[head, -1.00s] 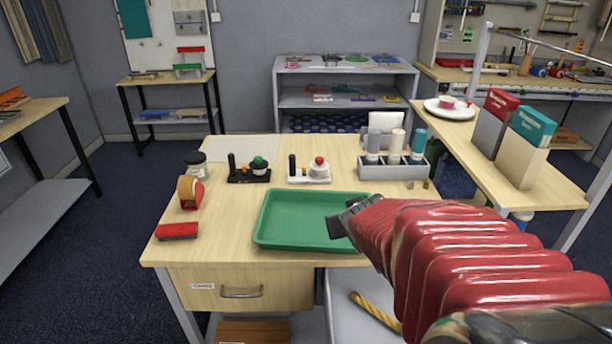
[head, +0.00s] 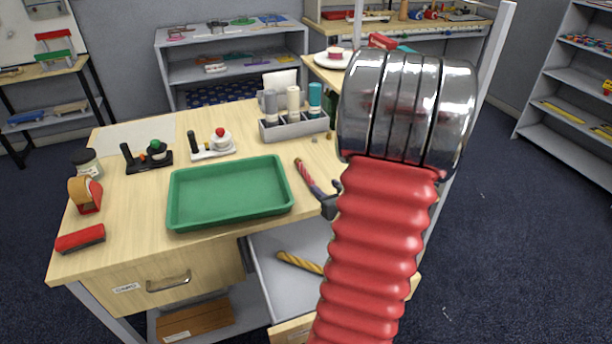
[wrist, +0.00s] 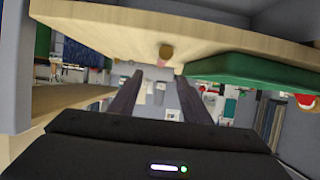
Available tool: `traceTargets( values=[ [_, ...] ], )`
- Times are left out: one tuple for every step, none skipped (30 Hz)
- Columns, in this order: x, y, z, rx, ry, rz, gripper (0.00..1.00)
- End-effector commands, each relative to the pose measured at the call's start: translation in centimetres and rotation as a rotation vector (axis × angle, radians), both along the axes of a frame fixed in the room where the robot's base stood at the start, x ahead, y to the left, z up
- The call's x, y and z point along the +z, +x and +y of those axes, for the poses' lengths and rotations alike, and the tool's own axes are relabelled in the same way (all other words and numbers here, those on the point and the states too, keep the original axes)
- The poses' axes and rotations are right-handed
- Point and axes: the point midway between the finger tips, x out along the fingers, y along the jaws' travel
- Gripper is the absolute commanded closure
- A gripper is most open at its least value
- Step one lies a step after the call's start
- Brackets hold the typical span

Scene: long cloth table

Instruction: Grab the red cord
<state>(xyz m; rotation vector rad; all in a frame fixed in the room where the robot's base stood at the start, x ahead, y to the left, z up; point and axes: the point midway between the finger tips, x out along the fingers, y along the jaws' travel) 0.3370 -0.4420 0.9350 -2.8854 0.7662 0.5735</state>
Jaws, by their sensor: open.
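A red twisted cord (head: 307,175) lies on the wooden table just right of the green tray in the head view. Its near end is hidden behind my dark gripper (head: 329,202). In the wrist view my gripper (wrist: 160,78) is open, with its two fingers apart and nothing held between them. A small pinkish piece with a tan end (wrist: 165,52) shows between and beyond the fingertips; I cannot tell for sure that it is the cord. Whether the fingers touch the cord cannot be told.
The green tray (head: 190,211) is close on the left of my gripper. An open drawer (head: 268,290) below the table's front holds a yellow twisted cord (head: 297,262). A grey bottle caddy (head: 295,130) stands behind. Floor at the right is clear.

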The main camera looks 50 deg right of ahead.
Motion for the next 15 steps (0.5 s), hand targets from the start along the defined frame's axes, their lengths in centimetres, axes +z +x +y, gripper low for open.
traceTargets(
  values=[
    [0.0,0.0,0.0,0.000,0.000,-0.001,0.56],
    [0.0,0.0,0.0,0.000,0.000,-0.001,0.56],
    [0.0,0.0,0.0,0.000,0.000,-0.001,0.56],
    [0.0,0.0,0.0,0.000,0.000,-0.001,0.56],
    [0.0,0.0,0.0,0.000,0.000,-0.001,0.56],
    [0.0,0.0,0.0,0.000,-0.001,0.000,0.56],
    [0.0,0.0,0.0,0.000,-0.001,0.000,0.56],
    [0.0,0.1,0.0,0.000,-0.001,0.000,0.56],
    [0.0,0.1,-0.1,0.000,-0.001,0.000,0.56],
    [-0.1,0.2,-0.1,0.000,0.000,0.000,0.56],
    [-0.1,0.3,-0.2,0.000,0.000,0.000,0.56],
    [-0.3,0.5,-0.3,0.001,0.000,0.000,0.56],
    [-0.3,0.8,-0.4,0.001,0.001,0.001,0.56],
    [-0.4,1.0,-0.5,0.001,0.000,0.000,0.56],
    [-0.6,1.4,-0.7,0.003,-0.001,0.001,0.56]
  ],
)
